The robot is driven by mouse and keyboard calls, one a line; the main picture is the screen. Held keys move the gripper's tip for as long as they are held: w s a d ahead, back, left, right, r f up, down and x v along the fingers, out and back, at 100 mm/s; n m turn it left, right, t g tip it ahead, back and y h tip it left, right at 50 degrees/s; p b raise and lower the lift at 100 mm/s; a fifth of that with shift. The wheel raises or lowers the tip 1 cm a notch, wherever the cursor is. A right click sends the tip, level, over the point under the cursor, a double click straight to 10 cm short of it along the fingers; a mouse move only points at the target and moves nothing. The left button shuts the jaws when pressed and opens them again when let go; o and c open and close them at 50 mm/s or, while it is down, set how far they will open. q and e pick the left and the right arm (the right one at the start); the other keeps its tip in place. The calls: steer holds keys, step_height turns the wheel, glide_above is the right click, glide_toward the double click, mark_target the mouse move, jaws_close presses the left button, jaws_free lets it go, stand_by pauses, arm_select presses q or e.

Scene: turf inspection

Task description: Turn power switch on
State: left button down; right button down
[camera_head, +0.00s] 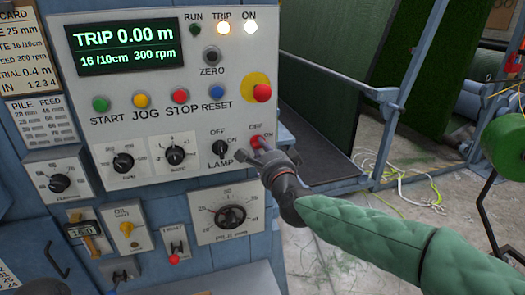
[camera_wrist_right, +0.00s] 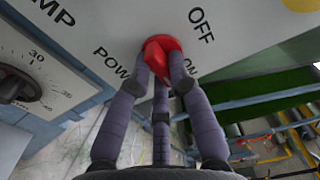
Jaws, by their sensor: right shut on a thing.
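The power switch is a red knob on the front of the pale control panel (camera_head: 130,185), with OFF above it and ON to its right. It shows in the head view (camera_head: 257,141), partly hidden by my right gripper (camera_head: 262,158). In the right wrist view the red knob (camera_wrist_right: 163,44) sits between the fingers of my right gripper (camera_wrist_right: 158,72), which is shut on it. POWER, OFF and ON are printed around it, partly covered. I cannot tell exactly which mark the knob points at.
The black lamp switch (camera_head: 220,148) is close left of the power switch. The red button on a yellow disc (camera_head: 262,92) is above. The TRIP light (camera_head: 223,27) and ON light (camera_head: 250,27) glow; RUN looks dim. A green reel (camera_head: 506,146) stands at right.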

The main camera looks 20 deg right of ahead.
steer(key=c, duration=1.1)
jaws_free()
steer(key=shift+c, duration=0.2)
steer(key=s, duration=1.2)
steer(key=shift+d, duration=0.25)
